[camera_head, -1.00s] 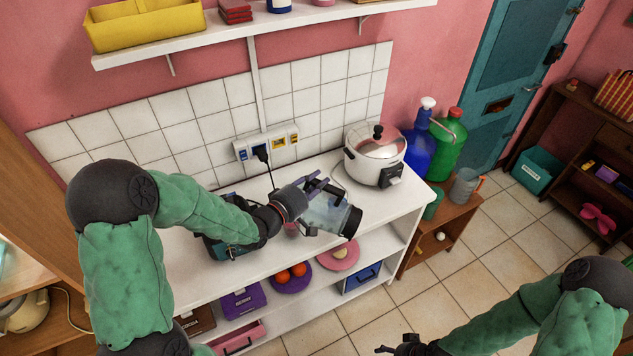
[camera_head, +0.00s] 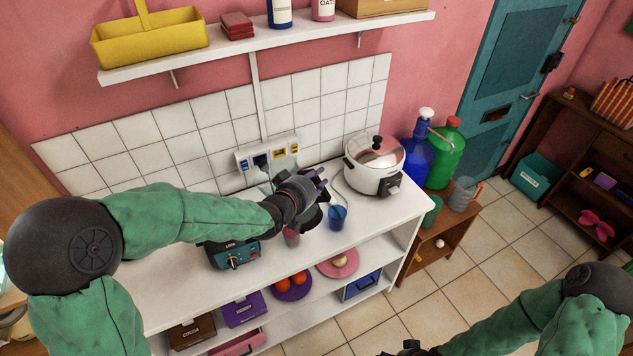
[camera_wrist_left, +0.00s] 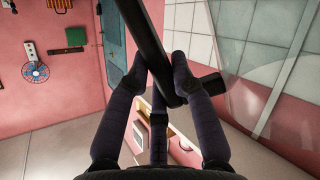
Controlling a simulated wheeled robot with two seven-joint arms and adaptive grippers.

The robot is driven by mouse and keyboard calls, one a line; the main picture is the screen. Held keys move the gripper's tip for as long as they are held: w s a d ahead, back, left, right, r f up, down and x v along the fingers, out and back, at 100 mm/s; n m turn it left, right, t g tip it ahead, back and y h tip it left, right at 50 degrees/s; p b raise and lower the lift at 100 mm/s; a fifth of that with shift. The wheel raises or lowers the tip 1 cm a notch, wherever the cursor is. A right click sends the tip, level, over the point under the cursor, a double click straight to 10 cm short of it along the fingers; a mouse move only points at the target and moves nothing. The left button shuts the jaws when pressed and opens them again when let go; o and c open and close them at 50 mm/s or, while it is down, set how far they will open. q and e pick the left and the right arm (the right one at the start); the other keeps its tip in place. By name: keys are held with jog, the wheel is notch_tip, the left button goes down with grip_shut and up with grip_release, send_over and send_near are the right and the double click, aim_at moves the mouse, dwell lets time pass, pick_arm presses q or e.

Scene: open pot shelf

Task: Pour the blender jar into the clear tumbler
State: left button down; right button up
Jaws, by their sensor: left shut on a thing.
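My left gripper (camera_head: 316,184) is above the white counter, shut on the black handle of the blender jar. In the left wrist view its dark fingers (camera_wrist_left: 165,85) close around this handle, and the clear jar wall (camera_wrist_left: 262,60) shows at the right. In the head view the jar (camera_head: 268,176) is mostly hidden behind the gripper; its contents and exact tilt cannot be told. A small blue see-through cup (camera_head: 337,218) stands on the counter below right of the gripper, and a pink cup (camera_head: 291,238) below it. Which is the clear tumbler I cannot tell. My right gripper (camera_head: 410,349) is low, at the bottom edge.
The teal blender base (camera_head: 234,254) stands under my left forearm. A white cooker (camera_head: 374,170) with a glass lid is at the counter's right end. A wall shelf (camera_head: 270,44) hangs above. Plates and boxes fill the shelf below the counter.

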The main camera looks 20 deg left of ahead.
pick_arm(q)
jog(key=shift+w+r+m+p, duration=0.1)
jog(key=shift+r+m+p, duration=0.3)
jog(key=shift+r+p, duration=0.2)
jog(key=shift+r+m+y+p, duration=0.4)
jog(key=shift+r+y+p, duration=0.1)
jog(key=shift+p, duration=0.45)
jog(key=r+m+y+p, duration=0.1)
jog(key=p, duration=0.3)
jog(key=shift+r+m+p, duration=0.2)
jog(key=shift+m+p, duration=0.1)
jog(key=shift+m, duration=0.1)
jog(key=shift+y+p, duration=0.3)
jog(key=shift+p, duration=0.1)
